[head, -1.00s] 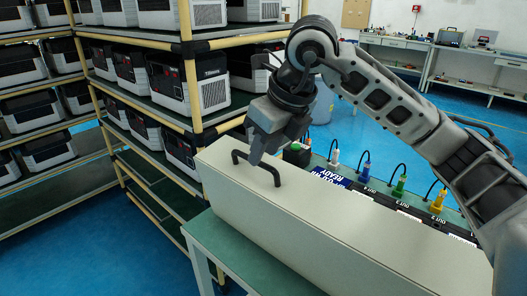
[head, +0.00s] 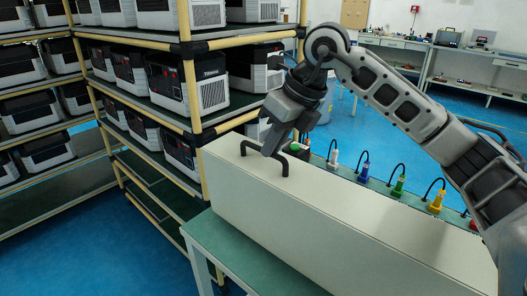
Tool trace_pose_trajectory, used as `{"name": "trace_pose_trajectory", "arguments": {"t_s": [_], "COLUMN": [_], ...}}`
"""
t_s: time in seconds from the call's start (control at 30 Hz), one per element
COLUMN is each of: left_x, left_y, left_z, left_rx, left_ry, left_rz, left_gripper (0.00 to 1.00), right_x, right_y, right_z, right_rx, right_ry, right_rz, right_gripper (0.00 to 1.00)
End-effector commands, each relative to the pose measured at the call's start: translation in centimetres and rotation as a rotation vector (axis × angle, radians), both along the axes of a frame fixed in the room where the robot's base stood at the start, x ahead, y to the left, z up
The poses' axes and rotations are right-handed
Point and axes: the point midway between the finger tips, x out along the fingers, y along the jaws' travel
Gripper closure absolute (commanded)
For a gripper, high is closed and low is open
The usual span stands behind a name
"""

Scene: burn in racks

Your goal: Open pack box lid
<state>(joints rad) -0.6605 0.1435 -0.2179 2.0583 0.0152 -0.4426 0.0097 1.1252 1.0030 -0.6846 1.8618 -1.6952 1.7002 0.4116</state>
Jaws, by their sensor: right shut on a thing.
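The pack box lid (head: 330,215) is a long pale beige cover on a green table, running from the middle to the lower right. A black bar handle (head: 250,145) stands near its left end. My right gripper (head: 272,147) comes down from above and is shut on this handle. The fingers hide part of the bar. The inside of the box is not visible. My left gripper is out of view.
A row of coloured plugs with black cables, including a yellow one (head: 437,201), stands behind the lid. A rack (head: 190,60) of battery packs stands close on the left. Workbenches (head: 470,60) line the back wall. Blue floor is clear at lower left.

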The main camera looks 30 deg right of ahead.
Motion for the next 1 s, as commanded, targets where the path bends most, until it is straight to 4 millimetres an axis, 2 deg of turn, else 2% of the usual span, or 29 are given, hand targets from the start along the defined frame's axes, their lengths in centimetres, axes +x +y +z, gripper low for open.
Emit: {"name": "trace_pose_trajectory", "arguments": {"t_s": [0.03,0.13,0.43,0.5,0.53,0.87,1.0], "left_x": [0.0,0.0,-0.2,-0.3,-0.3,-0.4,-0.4], "left_y": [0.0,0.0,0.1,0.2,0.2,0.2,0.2], "left_z": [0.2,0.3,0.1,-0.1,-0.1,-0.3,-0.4], "left_rx": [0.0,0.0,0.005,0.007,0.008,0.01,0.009], "left_ry": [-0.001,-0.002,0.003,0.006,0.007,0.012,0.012], "left_rz": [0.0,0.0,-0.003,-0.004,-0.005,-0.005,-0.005], "left_gripper": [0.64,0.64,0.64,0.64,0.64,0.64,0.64], "right_x": [0.3,0.7,0.8,0.7,0.7,0.7,0.4], "right_y": [-1.0,-2.0,-2.2,-2.2,-2.2,-2.2,-2.6], "right_z": [0.2,0.3,0.4,0.4,0.4,0.5,1.6], "right_rx": [0.028,0.066,0.079,0.079,0.079,0.078,0.078], "right_ry": [0.012,0.022,0.022,0.022,0.022,0.022,0.019], "right_rz": [-0.009,-0.007,-0.003,-0.003,-0.002,-0.002,-0.004], "right_gripper": [1.0,1.0,1.0,0.76,0.67,0.67,0.67]}}
